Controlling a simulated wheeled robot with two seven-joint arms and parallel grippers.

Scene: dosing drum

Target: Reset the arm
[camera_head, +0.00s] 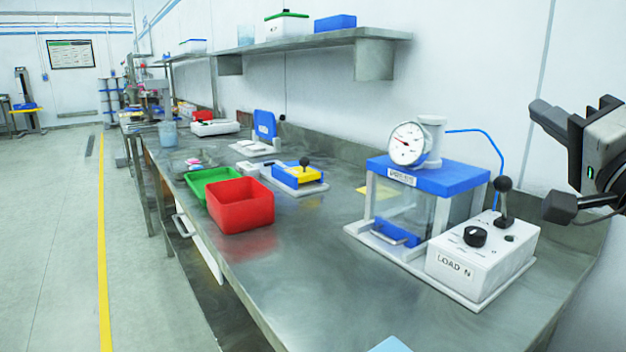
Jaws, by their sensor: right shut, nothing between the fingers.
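My right gripper (548,118) is at the right edge of the head view, dark grey and black. It is raised above the bench, up and to the right of the white LOAD control box (480,258) with its black-knobbed lever (504,198). It is shut and empty, touching nothing that I can see. Part of the gripper and its arm is cut off by the picture edge. My left gripper is not in view.
A blue-topped press (428,176) with a dial gauge (407,144) stands beside the control box. A red bin (240,205), a green tray (212,184) and a yellow-blue lever device (296,176) sit farther left. A shelf (300,45) runs above.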

